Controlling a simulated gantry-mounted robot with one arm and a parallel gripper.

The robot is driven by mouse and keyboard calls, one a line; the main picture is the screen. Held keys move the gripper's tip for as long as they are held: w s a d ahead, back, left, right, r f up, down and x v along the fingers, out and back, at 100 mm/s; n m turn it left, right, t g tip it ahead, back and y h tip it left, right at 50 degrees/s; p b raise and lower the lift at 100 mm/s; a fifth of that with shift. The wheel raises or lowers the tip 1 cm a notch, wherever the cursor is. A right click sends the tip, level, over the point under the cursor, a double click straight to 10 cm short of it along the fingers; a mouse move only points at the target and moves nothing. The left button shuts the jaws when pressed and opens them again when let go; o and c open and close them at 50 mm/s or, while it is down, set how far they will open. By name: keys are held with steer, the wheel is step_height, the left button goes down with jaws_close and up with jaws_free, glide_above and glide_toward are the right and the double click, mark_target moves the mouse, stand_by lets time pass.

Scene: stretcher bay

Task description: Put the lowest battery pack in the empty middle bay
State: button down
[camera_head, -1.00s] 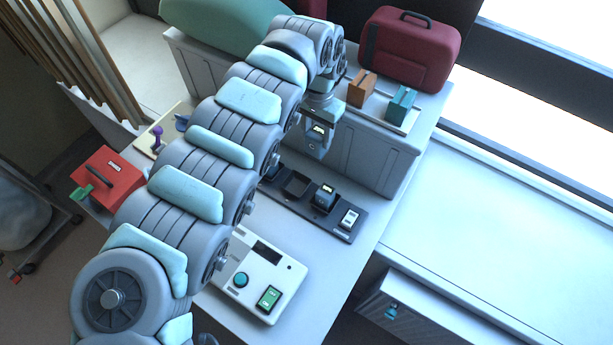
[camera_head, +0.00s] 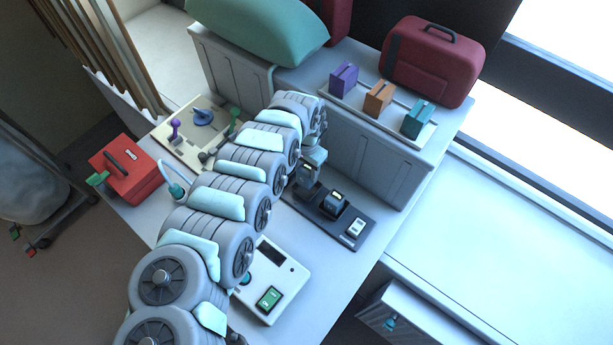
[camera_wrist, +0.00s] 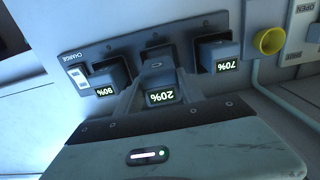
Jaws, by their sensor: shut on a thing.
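In the wrist view the pack is between my fingers at the middle bay (camera_wrist: 158,54) of the dark charger dock (camera_wrist: 130,48). Whether it is above the bay or seated in it, I cannot tell. The 90% pack (camera_wrist: 108,83) stands in the bay beside the white switch; in the head view it is the pack (camera_head: 334,203) right of my gripper. The 70% pack (camera_wrist: 221,55) stands in the opposite end bay.
Purple (camera_head: 343,79), orange (camera_head: 379,97) and teal (camera_head: 418,118) blocks sit on the ledge behind. A red box (camera_head: 125,175) is at left. A yellow knob (camera_wrist: 268,41) is near the 70% pack.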

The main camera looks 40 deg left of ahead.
steer(key=shift+w+f, duration=0.2)
steer(key=shift+f, duration=1.9)
steer(key=shift+s+a+f, duration=0.1)
steer(key=shift+f, duration=0.3)
steer(key=shift+f, duration=0.1)
steer(key=shift+f+b, duration=0.3)
steer(key=shift+b, duration=0.1)
steer(key=c, duration=0.7)
jaws_free()
step_height(320, 180, up, 12)
steer(key=shift+a+f, duration=0.1)
steer(key=shift+f, duration=0.15)
steer(key=shift+r, duration=0.65)
